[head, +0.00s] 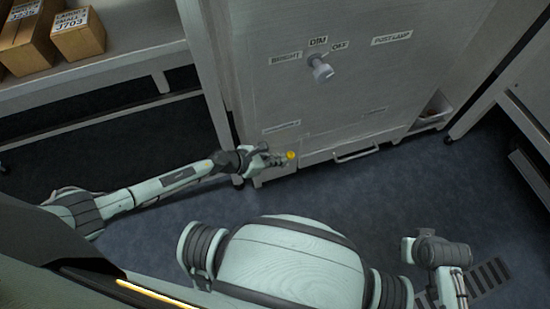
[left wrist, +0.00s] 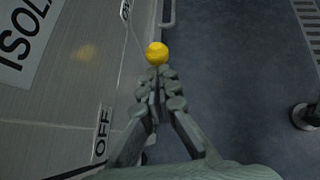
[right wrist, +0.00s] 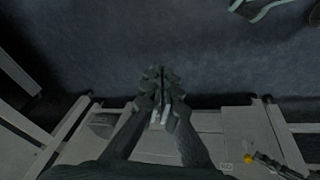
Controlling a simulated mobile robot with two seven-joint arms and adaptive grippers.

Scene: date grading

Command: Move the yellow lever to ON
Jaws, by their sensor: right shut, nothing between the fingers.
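The yellow lever's round knob (head: 291,155) stands out from the lower front of the grey cabinet (head: 340,85). In the left wrist view the yellow knob (left wrist: 157,53) is just beyond the fingertips of my left gripper (left wrist: 160,78), whose fingers are together. I cannot tell whether they touch it. The lever's arm is hidden. My right gripper (right wrist: 157,75) is shut and empty, away from the lever; the knob also shows in the right wrist view (right wrist: 249,159).
A dimmer knob (head: 321,69) with labels is higher on the cabinet. A drawer handle (head: 356,154) is low on its front, right of the lever. Cardboard boxes (head: 78,36) sit on a shelf at left. The floor before the cabinet is open.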

